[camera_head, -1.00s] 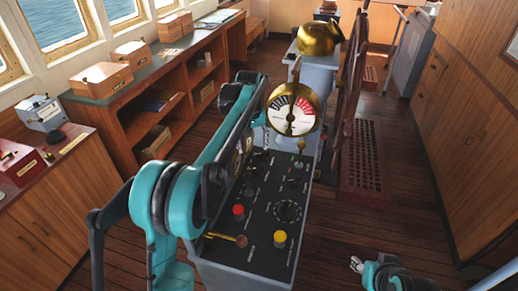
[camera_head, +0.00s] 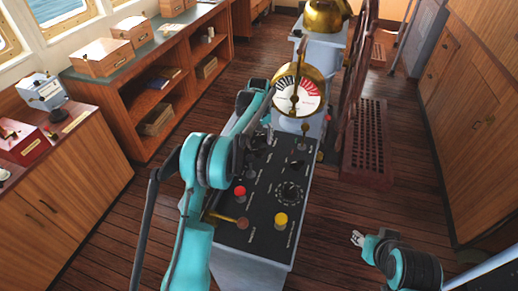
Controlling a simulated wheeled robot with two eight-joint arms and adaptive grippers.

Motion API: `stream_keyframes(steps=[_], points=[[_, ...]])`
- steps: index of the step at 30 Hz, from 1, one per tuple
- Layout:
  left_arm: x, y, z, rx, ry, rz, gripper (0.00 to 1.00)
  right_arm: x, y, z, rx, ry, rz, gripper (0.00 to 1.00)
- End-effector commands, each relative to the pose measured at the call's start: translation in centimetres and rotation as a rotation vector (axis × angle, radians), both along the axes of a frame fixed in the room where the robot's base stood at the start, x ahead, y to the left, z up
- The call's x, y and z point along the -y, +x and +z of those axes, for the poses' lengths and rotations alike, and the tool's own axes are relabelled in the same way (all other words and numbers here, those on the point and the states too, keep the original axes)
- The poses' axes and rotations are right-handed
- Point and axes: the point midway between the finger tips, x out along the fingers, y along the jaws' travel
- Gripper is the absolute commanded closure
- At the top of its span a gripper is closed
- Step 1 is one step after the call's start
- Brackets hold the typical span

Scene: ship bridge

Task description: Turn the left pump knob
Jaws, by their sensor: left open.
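A black control panel (camera_head: 262,213) tops a grey console in the middle of the head view. Small dark knobs sit on its upper part, one of them (camera_head: 297,165) at the right; their labels are too small to read, so I cannot tell which is the left pump knob. My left gripper (camera_head: 262,139) is open, small and dark over the panel's upper left, partly hidden by my teal arm. I cannot tell whether it touches a knob. My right gripper (camera_head: 357,239) is low at the right, apart from the console, with nothing visible in it.
The panel also has a red button (camera_head: 239,190), a yellow button (camera_head: 281,219), a round dial (camera_head: 289,193) and a brass lever (camera_head: 228,219). A brass gauge (camera_head: 298,97) stands behind it, with a wooden wheel (camera_head: 358,80) beyond.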

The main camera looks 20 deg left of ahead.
Motion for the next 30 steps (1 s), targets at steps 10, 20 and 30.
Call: stream_keyframes(steps=[10, 20, 30], points=[[0.0, 0.0, -3.7, 0.0, 0.0, 0.0, 0.38, 0.0, 0.0, -0.7, 0.0, 0.0, 0.0, 0.6], [0.0, 0.0, -3.7, 0.0, 0.0, 0.0, 0.54, 0.0, 0.0, -0.7, 0.0, 0.0, 0.0, 0.6], [0.0, 0.0, -3.7, 0.0, 0.0, -0.01, 0.76, 0.0, 0.0, -0.7, 0.0, 0.0, 0.0, 0.6]])
